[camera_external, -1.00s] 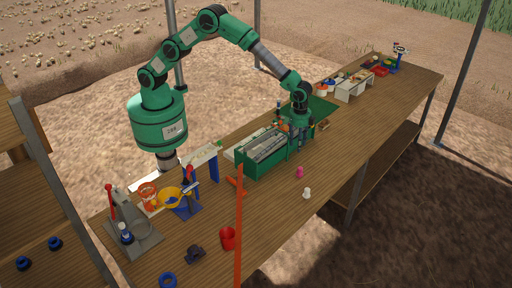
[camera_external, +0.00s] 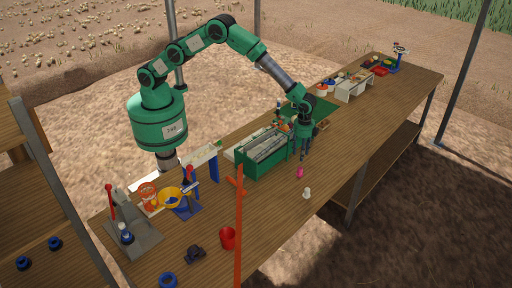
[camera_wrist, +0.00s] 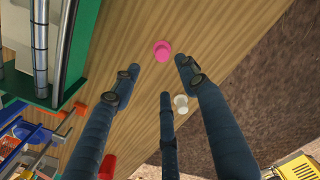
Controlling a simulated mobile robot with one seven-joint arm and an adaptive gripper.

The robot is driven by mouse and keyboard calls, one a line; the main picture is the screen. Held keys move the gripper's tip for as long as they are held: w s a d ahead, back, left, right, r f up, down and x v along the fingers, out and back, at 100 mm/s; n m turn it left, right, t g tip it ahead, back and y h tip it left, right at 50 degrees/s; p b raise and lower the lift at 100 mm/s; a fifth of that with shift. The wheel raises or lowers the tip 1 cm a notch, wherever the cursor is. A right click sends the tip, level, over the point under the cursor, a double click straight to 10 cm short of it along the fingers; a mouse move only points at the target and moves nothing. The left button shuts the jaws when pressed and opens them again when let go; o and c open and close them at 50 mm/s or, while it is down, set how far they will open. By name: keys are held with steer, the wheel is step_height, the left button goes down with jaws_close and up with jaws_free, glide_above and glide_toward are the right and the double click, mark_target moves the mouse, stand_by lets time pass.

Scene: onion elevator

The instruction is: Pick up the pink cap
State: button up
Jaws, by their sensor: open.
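The pink cap (camera_external: 300,172) sits on the wooden workbench in front of the green box, in the external view. In the wrist view the pink cap (camera_wrist: 162,51) is near the top middle, beyond the fingertips and roughly between them. My gripper (camera_external: 303,155) is just above and behind the cap in the external view, pointing down. In the wrist view my gripper (camera_wrist: 158,80) has its dark fingers spread apart with nothing between them. I see no contact with the cap.
A white piece (camera_external: 307,193) stands close to the cap, and it also shows in the wrist view (camera_wrist: 181,101). The green box (camera_external: 265,164) is behind left. A red cup (camera_external: 228,238) and an orange post (camera_external: 239,225) stand at front left.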

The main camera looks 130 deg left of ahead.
mark_target(300, 168)
step_height(300, 168, down, 7)
steer(key=shift+r, duration=0.2)
steer(key=shift+f, duration=0.15)
stand_by(0.3)
steer(key=shift+w+a+f, duration=0.15)
steer(key=shift+f, duration=2.3)
steer(key=c, duration=1)
